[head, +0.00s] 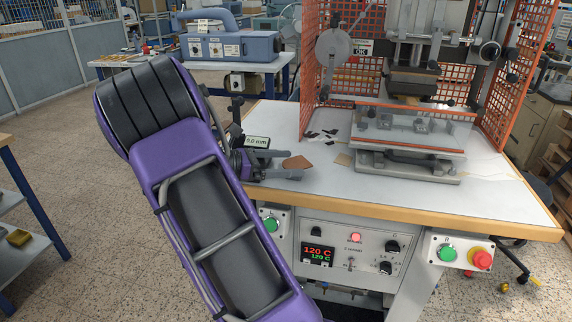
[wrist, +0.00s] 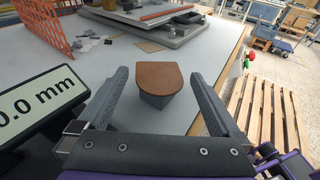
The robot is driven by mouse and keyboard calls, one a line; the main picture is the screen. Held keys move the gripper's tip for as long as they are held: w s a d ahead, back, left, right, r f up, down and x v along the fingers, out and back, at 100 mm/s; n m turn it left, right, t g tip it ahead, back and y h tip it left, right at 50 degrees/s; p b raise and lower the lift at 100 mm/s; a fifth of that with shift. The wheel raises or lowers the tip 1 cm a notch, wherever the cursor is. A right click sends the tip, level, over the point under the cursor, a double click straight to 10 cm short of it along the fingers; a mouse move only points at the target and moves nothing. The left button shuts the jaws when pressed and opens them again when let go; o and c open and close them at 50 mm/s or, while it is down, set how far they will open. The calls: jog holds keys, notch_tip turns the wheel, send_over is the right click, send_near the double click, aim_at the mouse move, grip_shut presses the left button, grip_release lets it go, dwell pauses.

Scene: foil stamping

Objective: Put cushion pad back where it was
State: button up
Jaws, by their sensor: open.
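A brown, round-ended pad, which looks like the cushion pad (wrist: 158,74), sits on top of a small grey block on the white bench. My gripper (head: 287,161) is open low over the bench. In the wrist view my gripper (wrist: 159,82) has one finger on each side of the pad's line, with a gap to it on both sides. Whether the fingertips reach level with the pad is hard to tell.
The stamping press (head: 410,135) stands right of the pad, with an orange mesh guard (head: 335,75) around it. Dark scraps (head: 322,133) lie before the guard. The bench's wooden edge (head: 400,213) is close. A wooden pallet (wrist: 265,105) is on the floor beyond.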

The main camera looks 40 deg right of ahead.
jog(key=p+v, duration=0.1)
jog(key=v, duration=1.1)
